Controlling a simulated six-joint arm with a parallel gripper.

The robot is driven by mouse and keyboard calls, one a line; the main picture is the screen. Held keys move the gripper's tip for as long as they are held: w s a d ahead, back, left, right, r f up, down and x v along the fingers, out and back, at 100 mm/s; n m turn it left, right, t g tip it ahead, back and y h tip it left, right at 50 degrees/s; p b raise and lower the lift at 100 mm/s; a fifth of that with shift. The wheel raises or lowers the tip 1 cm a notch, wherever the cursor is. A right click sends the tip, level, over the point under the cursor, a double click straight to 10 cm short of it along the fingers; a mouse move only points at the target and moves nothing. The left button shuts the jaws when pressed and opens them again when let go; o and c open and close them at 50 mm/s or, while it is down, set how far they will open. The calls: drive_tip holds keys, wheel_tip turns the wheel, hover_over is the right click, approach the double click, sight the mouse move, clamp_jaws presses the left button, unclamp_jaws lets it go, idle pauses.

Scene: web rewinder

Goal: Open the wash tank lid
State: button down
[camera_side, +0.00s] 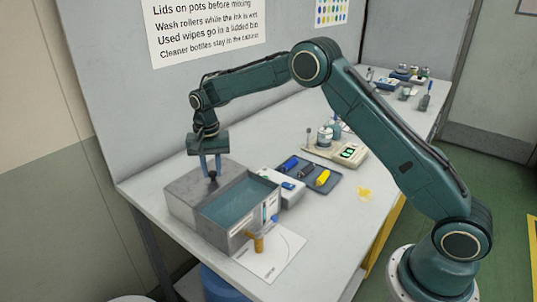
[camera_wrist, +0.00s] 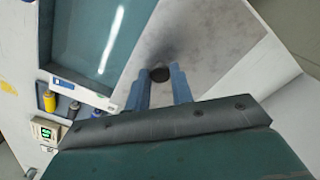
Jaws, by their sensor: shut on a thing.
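The wash tank (camera_side: 228,238) is a grey box near the front left of the bench, with teal liquid (camera_side: 240,202) showing in its uncovered right part. It also shows at upper left in the wrist view, with its liquid (camera_wrist: 88,35). The grey lid (camera_side: 190,187) lies over the tank's left part, and its flat top (camera_wrist: 205,38) fills the upper middle of the wrist view. My gripper (camera_side: 212,177) points down at the lid. Its blue fingers (camera_wrist: 160,80) are shut on the lid's dark knob (camera_wrist: 160,73), one on each side.
An orange-brown handled object (camera_side: 258,243) stands at the tank's front on a white sheet (camera_side: 272,262). A white box (camera_side: 280,187) and a dark tray (camera_side: 307,174) with coloured items lie to the right. The wall is close behind.

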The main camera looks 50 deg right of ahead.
sight(212, 172)
drive_tip(key=c, duration=1.2)
unclamp_jaws()
drive_tip(key=shift+r, duration=0.1)
wheel_tip(212, 172, up, 14)
